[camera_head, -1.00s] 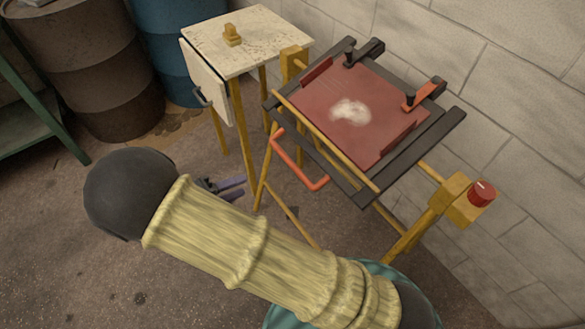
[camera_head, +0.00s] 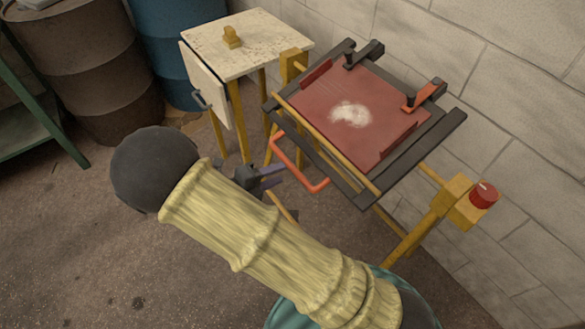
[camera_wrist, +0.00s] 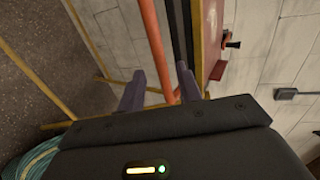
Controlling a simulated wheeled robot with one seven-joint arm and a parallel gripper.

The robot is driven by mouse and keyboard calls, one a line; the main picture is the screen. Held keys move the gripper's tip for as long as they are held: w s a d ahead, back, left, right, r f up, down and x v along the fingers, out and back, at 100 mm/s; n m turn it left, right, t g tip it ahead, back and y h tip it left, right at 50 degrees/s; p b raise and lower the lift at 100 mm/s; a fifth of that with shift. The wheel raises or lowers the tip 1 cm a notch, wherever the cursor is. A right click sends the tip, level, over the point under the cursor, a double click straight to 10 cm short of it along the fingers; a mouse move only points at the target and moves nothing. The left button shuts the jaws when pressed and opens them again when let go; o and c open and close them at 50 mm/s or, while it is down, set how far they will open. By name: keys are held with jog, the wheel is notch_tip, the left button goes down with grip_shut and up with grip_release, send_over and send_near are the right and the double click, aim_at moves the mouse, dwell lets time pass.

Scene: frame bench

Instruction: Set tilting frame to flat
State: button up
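The tilting frame (camera_head: 440,136) is a dark frame holding a red panel (camera_head: 385,97) with a white smear; it rests on a yellow stand, and I cannot tell its exact angle. An orange-red bar handle (camera_head: 296,171) sticks out from its near left side. My gripper (camera_head: 281,175) is beside this handle, at its left. In the wrist view my gripper (camera_wrist: 159,74) has its two purple fingers apart, and the handle (camera_wrist: 154,45) shows in the gap between them, a little beyond the tips. I see no contact.
A red knob (camera_head: 483,194) sits on a yellow block at the stand's right. A pale table (camera_head: 270,40) with a hanging flap stands at the left. Drums (camera_head: 100,75) and a green shelf (camera_head: 35,130) are farther left. A block wall (camera_head: 500,60) stands close behind the frame.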

aim_at(293, 166)
jog(key=x, duration=0.6)
jog(key=shift+b, duration=0.35)
grip_shut()
